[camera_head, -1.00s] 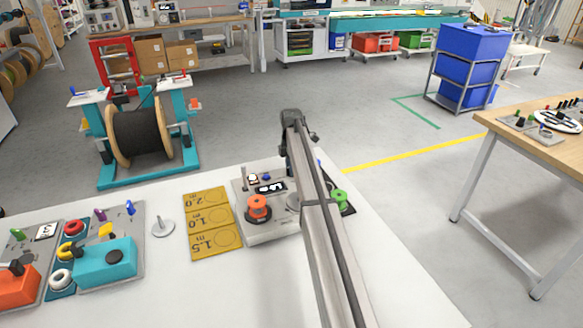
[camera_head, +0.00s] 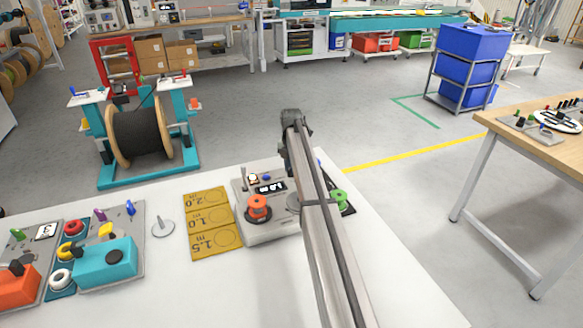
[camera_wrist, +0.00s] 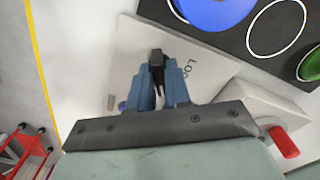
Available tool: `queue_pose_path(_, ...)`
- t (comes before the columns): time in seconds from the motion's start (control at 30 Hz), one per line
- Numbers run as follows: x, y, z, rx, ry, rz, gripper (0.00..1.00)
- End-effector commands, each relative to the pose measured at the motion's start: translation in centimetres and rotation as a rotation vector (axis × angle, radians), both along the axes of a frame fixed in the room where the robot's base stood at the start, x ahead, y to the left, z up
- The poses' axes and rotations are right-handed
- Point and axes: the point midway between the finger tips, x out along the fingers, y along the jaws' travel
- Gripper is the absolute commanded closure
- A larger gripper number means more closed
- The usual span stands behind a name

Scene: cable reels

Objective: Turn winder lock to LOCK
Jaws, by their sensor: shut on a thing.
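My fingers hide the knob's lower part. My gripper is hidden behind my arm in the head view.
In the wrist view, a white block with a red handle (camera_wrist: 284,143) and a dark mat (camera_wrist: 235,40) with a blue disc (camera_wrist: 215,8) lie right of my gripper. Yellow length cards (camera_head: 209,218) and a teal box (camera_head: 104,262) stand left of the winder.

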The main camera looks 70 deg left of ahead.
Motion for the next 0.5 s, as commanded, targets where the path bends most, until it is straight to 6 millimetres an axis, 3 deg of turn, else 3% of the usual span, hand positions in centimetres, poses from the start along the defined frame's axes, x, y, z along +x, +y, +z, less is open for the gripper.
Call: queue_pose_path(0.5,0.01,0.03,0.06,0.001,0.001,0.463,1.00)
